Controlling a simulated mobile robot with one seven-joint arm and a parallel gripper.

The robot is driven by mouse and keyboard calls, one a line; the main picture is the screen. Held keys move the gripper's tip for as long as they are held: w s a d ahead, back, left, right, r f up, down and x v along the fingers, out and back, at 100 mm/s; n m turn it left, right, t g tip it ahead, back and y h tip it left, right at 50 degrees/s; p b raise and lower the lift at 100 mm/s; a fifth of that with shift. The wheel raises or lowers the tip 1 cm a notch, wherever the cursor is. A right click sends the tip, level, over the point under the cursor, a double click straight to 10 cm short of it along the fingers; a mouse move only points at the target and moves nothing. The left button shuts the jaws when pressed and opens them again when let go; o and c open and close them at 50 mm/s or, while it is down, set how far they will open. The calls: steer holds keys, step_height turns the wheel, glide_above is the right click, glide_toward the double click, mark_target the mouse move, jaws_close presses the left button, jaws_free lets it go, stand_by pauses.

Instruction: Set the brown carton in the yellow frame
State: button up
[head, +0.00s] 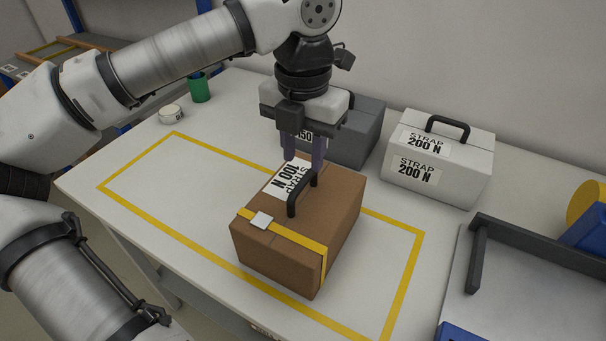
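The brown carton (280,252) has a black handle (293,197), a yellow strap with a pale buckle, and a "STRAP 100 N" label. It stands upright in the right half of the yellow frame (215,254) marked on the white table. Its near lower edge lies close to the frame's near line; whether it touches that line I cannot tell. The carton hides part of the far line. My gripper (304,158) points down over the carton's far part, by the handle's far end. Its two fingers are apart, with nothing visibly held between them.
A grey case (362,140) stands close behind my gripper, and a white "STRAP 200 N" case (440,160) to its right. A grey tray with a dark rim (540,243) is at right. A green cup (199,88) and a white roll (171,114) stand at back left. The frame's left half is clear.

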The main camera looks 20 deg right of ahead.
steer(key=shift+r, duration=2.4)
